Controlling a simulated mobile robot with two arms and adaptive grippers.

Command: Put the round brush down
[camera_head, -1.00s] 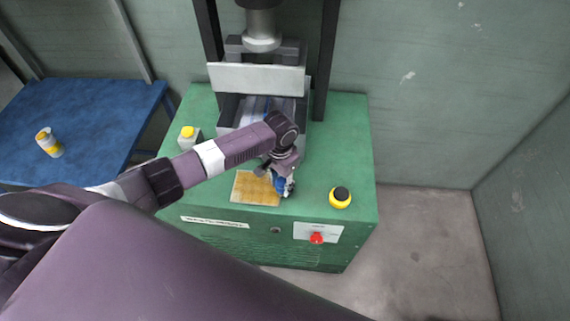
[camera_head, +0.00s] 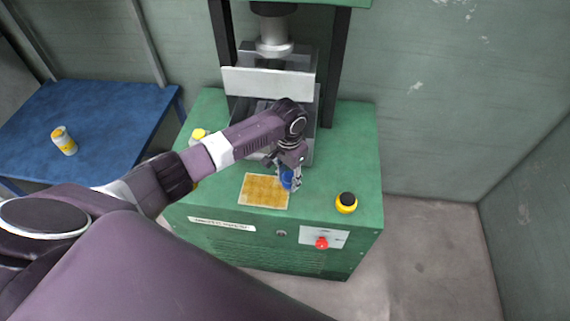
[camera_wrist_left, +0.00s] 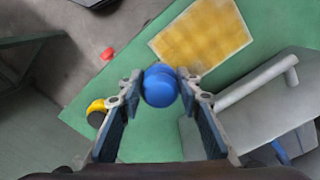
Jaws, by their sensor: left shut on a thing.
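The round brush, with a blue rounded end, shows in the wrist view (camera_wrist_left: 160,86) between the fingertips of my left gripper (camera_wrist_left: 158,92). In the head view my left gripper (camera_head: 290,178) is by the upper right corner of a yellow mat (camera_head: 262,192), with the blue part of the brush (camera_head: 286,178) showing. The gripper is shut on the brush. The rest of the brush is hidden, and I cannot tell whether it touches the green top. My right gripper is not in view.
The green machine top (camera_head: 330,165) is clear around the gripper's right side. A yellow-and-black button (camera_head: 346,203) stands at the right, and a red knob (camera_head: 321,243) on the front. A press with a metal plate (camera_head: 268,82) is behind. A blue table (camera_head: 90,125) stands left.

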